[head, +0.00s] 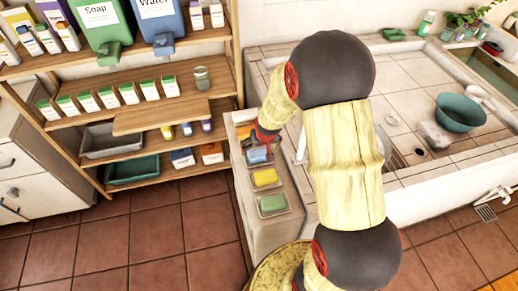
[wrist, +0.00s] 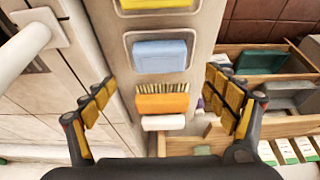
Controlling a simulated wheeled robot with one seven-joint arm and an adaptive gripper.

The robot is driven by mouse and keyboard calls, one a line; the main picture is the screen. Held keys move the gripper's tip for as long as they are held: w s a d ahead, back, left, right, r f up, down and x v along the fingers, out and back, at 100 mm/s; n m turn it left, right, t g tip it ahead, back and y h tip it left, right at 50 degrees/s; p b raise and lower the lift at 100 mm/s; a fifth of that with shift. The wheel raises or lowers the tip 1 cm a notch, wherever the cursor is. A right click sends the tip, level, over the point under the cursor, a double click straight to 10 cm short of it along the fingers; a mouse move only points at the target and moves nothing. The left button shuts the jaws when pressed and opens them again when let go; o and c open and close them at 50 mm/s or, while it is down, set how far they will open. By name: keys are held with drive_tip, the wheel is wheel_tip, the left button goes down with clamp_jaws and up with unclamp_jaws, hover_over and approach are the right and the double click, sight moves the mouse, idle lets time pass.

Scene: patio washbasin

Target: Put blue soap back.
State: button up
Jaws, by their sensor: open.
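The blue soap (wrist: 160,57) is a light blue block lying in a shallow clear dish (wrist: 128,42) on a narrow ledge. In the head view the blue soap (head: 257,156) is partly hidden by my gripper (head: 257,140), which is over that end of the ledge.
On the ledge, yellow soap (head: 265,178) and green soap (head: 272,204) lie in dishes. An orange brush-like block (wrist: 162,103) and a white cylinder (wrist: 162,122) are beside the blue soap. A wooden shelf (head: 160,118) stands left, the tiled basin (head: 415,100) right.

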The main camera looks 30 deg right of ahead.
drive_tip(key=s+a+r, duration=0.3)
drive_tip(key=r, duration=0.4)
drive_tip(key=s+a+r+n, duration=0.1)
drive_tip(key=s+a+r, duration=0.15)
drive_tip(key=r, duration=0.45)
drive_tip(key=s+a+r, duration=0.2)
drive_tip(key=a+r, duration=0.1)
drive_tip(key=r, duration=0.3)
drive_tip(key=s+a+r+n, duration=0.1)
drive_tip(key=s+a+r, duration=0.2)
drive_tip(key=s+r, duration=0.2)
drive_tip(key=s+a+r+n+t+y, duration=0.1)
drive_tip(key=s+a+r, duration=0.3)
drive_tip(key=s, duration=0.8)
wheel_tip(320, 180, up, 2)
drive_tip(key=shift+s+r+p, duration=0.1)
drive_tip(key=shift+s+p, duration=0.1)
drive_tip(key=shift+p, duration=0.2)
